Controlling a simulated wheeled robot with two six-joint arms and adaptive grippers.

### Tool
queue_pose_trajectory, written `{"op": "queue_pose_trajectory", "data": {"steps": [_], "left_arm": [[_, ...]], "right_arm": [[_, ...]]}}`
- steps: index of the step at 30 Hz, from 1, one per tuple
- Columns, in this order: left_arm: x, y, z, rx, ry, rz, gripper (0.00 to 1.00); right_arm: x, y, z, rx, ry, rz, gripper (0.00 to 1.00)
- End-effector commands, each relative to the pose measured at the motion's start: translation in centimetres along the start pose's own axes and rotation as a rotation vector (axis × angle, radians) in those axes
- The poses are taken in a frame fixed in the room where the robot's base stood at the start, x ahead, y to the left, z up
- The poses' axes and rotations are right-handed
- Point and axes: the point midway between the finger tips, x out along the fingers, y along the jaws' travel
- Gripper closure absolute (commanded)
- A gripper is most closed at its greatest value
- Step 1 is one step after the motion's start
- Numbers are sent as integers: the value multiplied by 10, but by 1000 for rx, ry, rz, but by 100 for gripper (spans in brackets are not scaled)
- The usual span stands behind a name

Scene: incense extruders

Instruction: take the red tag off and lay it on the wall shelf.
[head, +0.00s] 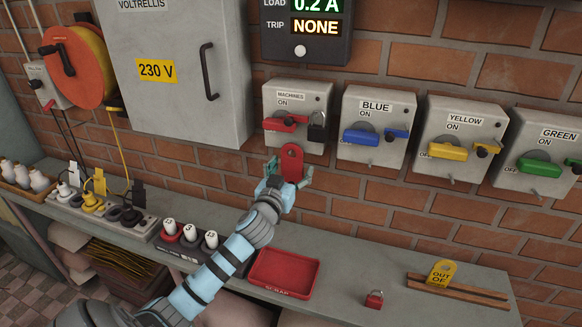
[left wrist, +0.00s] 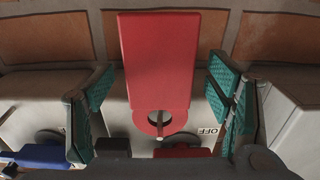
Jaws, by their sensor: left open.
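The red tag (head: 291,158) hangs below the MACHINES switch box (head: 298,108), its hole towards the top. In the left wrist view, which is upside down, the red tag (left wrist: 158,55) fills the middle and a thin peg shows at its hole. My left gripper (head: 288,175) is open around the lower part of the tag. Its teal fingers stand on either side, with gaps to the tag's edges in the wrist view. A grey shelf (head: 370,262) runs along the brick wall below. My right gripper is not in view.
A black padlock (head: 317,128) is on the MACHINES switch. On the shelf are a red tray (head: 284,272), a red padlock (head: 374,299), and a yellow tag (head: 441,273) at a wooden rack (head: 458,290). Blue, yellow and green switch boxes line the wall. Shelf between tray and rack is mostly clear.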

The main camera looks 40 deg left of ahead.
Motion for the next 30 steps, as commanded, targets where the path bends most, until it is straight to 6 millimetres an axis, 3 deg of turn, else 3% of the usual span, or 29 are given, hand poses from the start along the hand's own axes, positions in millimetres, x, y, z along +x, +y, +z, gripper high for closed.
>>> {"op": "queue_pose_trajectory", "data": {"steps": [10, 20, 30], "left_arm": [[9, 0, 0, 0, -1, 1, 27], [9, 0, 0, 0, -1, 0, 78], [9, 0, -5, 0, -1, 1, 79]], "right_arm": [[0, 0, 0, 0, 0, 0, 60], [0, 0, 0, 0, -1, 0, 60], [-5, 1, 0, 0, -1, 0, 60]]}}
